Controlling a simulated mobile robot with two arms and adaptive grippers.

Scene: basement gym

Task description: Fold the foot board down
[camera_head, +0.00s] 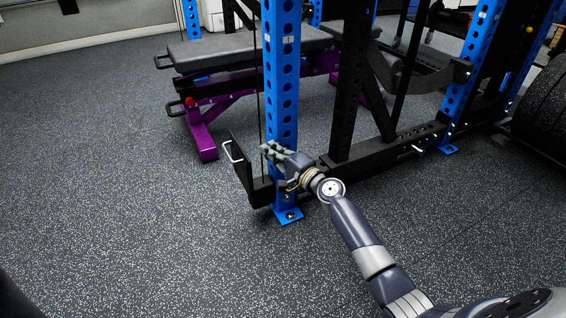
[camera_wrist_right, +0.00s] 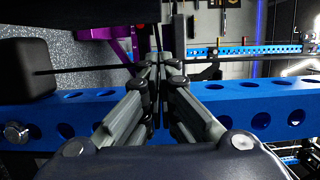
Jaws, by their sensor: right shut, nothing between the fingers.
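The foot board (camera_head: 240,160) is a black plate standing upright at the base of the blue rack upright, in the head view. A pale loop handle (camera_head: 231,152) is at its left. My right gripper (camera_head: 268,151) is shut and empty. In the head view it overlaps the lower blue upright, just right of the foot board; I cannot tell whether it touches either. In the right wrist view my right gripper (camera_wrist_right: 160,62) has its fingers together in front of the blue upright (camera_wrist_right: 80,115). My left gripper is not in view.
The blue upright (camera_head: 282,80) stands on a bolted foot plate (camera_head: 289,215). A black base beam (camera_head: 385,146) runs right from it. A grey bench (camera_head: 215,50) with a purple frame (camera_head: 203,130) stands behind. Speckled floor (camera_head: 120,220) is clear at left and front.

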